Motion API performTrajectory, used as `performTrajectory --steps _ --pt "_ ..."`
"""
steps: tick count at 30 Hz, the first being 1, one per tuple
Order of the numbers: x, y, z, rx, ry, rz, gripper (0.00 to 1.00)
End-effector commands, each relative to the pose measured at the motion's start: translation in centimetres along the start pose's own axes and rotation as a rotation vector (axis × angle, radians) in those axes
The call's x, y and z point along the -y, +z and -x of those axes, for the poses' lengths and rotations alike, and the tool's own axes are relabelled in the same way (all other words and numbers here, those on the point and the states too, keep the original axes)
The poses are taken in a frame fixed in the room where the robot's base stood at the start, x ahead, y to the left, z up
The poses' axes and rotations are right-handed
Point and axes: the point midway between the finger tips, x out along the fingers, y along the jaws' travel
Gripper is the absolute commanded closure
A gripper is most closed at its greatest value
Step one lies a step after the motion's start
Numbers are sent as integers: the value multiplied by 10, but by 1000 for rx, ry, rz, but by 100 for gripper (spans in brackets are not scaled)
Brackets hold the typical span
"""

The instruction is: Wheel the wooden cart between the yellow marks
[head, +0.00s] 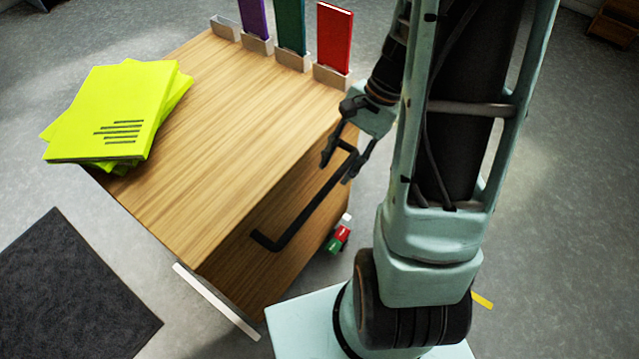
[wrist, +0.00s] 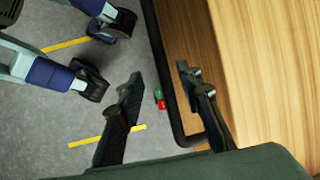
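The wooden cart (head: 215,125) stands at the centre of the head view, with a black bar handle (head: 300,215) along its right side. In the wrist view the cart's wood top (wrist: 265,70) fills the right side. My gripper (head: 338,170) is at the far end of the handle. In the wrist view my gripper (wrist: 158,74) is open, its fingers on either side of the handle (wrist: 157,45), with gaps visible. One yellow mark (head: 482,300) shows at the lower right of the head view. Two yellow strips (wrist: 65,44) (wrist: 107,136) lie on the floor in the wrist view.
Yellow-green booklets (head: 115,110) lie on the cart's left edge. Purple, green and red (head: 334,38) books stand in holders along its far edge. Small red and green items (head: 338,240) are beside the cart. A dark mat (head: 65,290) lies at lower left. Grey floor is open at right.

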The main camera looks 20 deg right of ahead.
Motion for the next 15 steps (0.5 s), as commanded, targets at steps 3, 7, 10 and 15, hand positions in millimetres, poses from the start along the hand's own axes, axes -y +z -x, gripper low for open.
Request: performTrajectory --steps 3,7,10,15 --pt "-1 0 -27 5 3 1 67" --pt "-1 0 -52 3 3 1 67" --pt "0 0 -67 3 2 1 67" --pt "0 0 -82 0 1 2 67"
